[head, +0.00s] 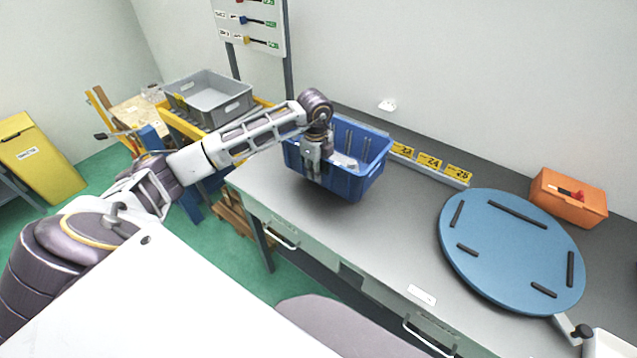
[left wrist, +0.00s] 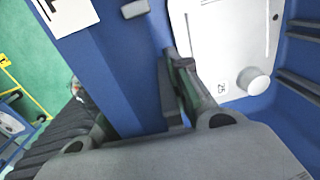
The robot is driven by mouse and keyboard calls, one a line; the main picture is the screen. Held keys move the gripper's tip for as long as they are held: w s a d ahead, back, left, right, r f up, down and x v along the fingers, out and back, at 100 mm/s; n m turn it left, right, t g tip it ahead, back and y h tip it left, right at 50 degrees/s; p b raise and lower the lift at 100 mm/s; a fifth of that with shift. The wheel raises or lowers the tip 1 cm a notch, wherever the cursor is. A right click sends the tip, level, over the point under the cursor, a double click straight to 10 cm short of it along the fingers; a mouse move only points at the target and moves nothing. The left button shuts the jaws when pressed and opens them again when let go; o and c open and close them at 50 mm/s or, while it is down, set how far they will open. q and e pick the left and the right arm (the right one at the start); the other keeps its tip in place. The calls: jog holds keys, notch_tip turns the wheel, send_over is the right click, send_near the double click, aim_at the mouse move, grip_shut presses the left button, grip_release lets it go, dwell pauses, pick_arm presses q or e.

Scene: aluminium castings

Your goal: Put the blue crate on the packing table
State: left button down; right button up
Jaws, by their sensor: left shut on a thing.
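The blue crate (head: 345,186) is at the left end of the grey packing table (head: 322,222) in the head view. My left gripper (head: 313,160) reaches down onto the crate's near-left wall and is shut on it. The left wrist view shows the blue wall (left wrist: 125,65) between the fingers of the left gripper (left wrist: 160,118). Pale castings lie inside the crate, partly hidden by the gripper. A dark shadow lies under the crate; I cannot tell whether its base touches the table. My right gripper is not in view.
A round blue turntable (head: 510,250) and an orange box (head: 568,200) stand on the table's right part. A yellow-numbered strip (head: 430,164) runs along the back. A grey crate (head: 208,98) stands on a yellow-framed stand at left. The table's middle is clear.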

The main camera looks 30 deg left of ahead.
pick_arm(q)
jog(key=shift+f, duration=0.95)
jog(key=shift+f, duration=0.15)
jog(key=shift+f+p, duration=0.35)
jog(key=shift+f, duration=1.4)
jog(key=c, duration=1.3)
grip_release()
jog(key=shift+f, duration=0.1)
notch_tip(320, 180, up, 12)
jog(key=b, duration=0.1)
jog(key=shift+s+b, duration=0.3)
jog(key=shift+b, duration=0.1)
